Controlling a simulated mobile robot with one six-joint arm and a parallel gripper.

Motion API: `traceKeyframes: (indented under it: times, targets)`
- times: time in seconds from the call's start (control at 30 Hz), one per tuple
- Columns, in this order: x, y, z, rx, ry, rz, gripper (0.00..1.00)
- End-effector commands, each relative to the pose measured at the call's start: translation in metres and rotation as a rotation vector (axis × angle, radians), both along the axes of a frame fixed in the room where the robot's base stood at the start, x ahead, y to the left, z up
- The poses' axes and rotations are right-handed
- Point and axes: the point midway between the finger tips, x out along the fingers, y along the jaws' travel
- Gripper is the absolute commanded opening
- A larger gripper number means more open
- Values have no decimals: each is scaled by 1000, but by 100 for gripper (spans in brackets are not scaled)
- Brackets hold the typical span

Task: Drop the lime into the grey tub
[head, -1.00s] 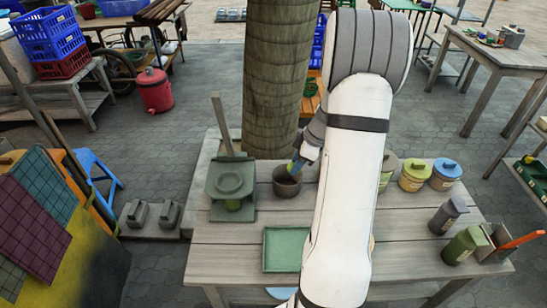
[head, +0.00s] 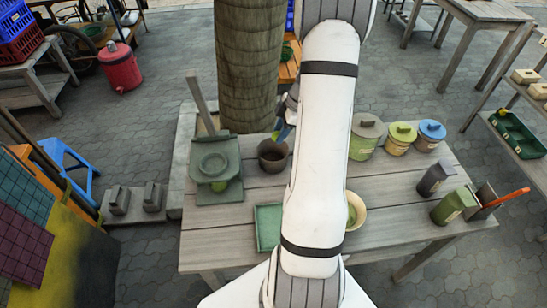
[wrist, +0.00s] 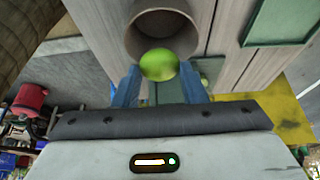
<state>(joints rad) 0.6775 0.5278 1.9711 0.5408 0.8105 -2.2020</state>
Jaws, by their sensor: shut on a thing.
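The lime (wrist: 158,65) is a bright green fruit held between the blue fingers of my gripper (wrist: 160,85) in the wrist view. The grey-brown round tub (wrist: 172,20) lies just beyond it there, and the lime overlaps its near rim. In the head view the open tub (head: 273,158) stands upright on the wooden table, right of the green press. My gripper (head: 283,130) is just above and behind its rim there, partly hidden by my arm. The lime is hardly visible in that view. I cannot tell whether the lime is over the opening.
A green tray (head: 268,228) and a cream bowl (head: 359,212) are partly behind my arm. Several lidded pots (head: 400,138) stand at the right. A thick trunk (head: 247,65) rises behind the table.

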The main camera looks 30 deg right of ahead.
Motion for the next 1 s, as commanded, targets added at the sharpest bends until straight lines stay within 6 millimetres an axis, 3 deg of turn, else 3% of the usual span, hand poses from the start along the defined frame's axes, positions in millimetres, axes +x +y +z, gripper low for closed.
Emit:
traceKeyframes:
  times: [0.27,0.3,0.6,0.87,1.0]
  targets:
    - [0,1,-4,0,0,1,12]
    - [0,1,-4,0,0,1,39]
    - [1,1,-4,0,0,2,63]
    - [1,0,-2,0,-1,2,63]
    - [-2,-5,11,-2,-4,0,63]
